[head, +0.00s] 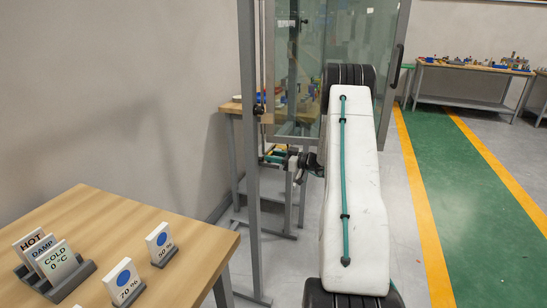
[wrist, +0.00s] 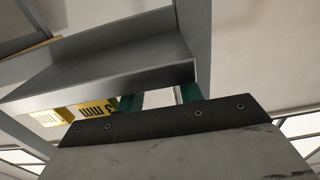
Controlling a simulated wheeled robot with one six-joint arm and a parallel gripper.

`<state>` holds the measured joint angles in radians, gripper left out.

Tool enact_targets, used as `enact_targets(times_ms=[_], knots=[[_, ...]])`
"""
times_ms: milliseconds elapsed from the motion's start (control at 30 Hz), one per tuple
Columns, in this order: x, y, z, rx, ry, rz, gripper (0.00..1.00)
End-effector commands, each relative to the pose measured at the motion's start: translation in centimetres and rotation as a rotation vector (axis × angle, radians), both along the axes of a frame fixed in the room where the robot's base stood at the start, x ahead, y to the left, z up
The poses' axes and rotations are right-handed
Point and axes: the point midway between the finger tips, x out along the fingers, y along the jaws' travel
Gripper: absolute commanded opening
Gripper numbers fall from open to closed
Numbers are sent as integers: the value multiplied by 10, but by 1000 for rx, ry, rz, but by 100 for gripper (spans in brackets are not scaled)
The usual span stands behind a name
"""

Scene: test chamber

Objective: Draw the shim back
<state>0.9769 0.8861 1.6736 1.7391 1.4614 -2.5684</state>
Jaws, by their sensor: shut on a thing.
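My gripper (wrist: 161,98) has green fingertips and is shut on the shim, at the underside of a grey metal ledge (wrist: 110,70). Only a pale sliver of the shim (wrist: 177,95) shows between the fingers; the rest is hidden by the ledge and the dark gripper plate. Yellow labels (wrist: 95,109) marked "mm" show just left of the fingers; I cannot tell which part they belong to. In the head view my gripper (head: 275,158) is small, beside the grey post, and its hold is too small to make out.
A grey post (head: 250,150) and a glass-walled chamber (head: 310,70) with an open door stand close around my arm. A wooden table (head: 150,225) at the lower left bears cards for hot, damp, cold and percentages. Green floor (head: 450,190) at right is clear.

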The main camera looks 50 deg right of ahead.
Motion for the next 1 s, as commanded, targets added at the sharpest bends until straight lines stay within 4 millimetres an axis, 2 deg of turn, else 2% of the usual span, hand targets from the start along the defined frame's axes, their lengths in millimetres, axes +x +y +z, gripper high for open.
enact_targets(times_ms=[267, 533, 567, 600, 867, 1000], knots=[[-37, -17, 0, -1, 1, -5, 0], [-41, -19, 0, -1, 1, -5, 0], [-41, -19, 0, -1, 1, -5, 39], [-41, -19, 0, -1, 1, -5, 45], [-40, -16, 0, -1, 1, -1, 45], [-49, -20, 0, -1, 1, -2, 45]])
